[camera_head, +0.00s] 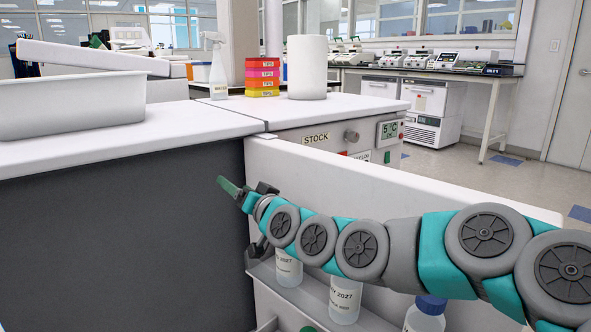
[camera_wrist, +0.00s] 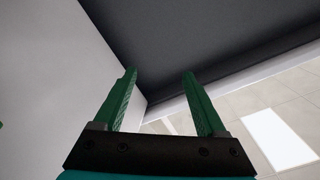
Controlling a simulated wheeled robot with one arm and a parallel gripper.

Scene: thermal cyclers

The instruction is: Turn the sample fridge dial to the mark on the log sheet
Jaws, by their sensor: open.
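My gripper (camera_head: 232,188) is open and empty, beside the dark side of the counter, in front of an open white door (camera_head: 400,178). In the wrist view its two green fingers (camera_wrist: 159,76) are apart, with a dark panel and a pale wall beyond. A round grey dial (camera_head: 352,136) sits on a white unit's front panel (camera_head: 312,124), between a STOCK label (camera_head: 316,138) and a display reading 5 °C (camera_head: 389,130). The gripper is left of the dial and lower in the picture. I cannot make out a sample label or a log sheet.
Bottles (camera_head: 345,298) stand in the door's shelf below my arm. A tray (camera_head: 70,103) rests on the left counter. A spray bottle (camera_head: 216,68), stacked tip boxes (camera_head: 262,77) and a white roll (camera_head: 307,67) stand above the unit. The floor (camera_head: 500,175) at right is mostly clear.

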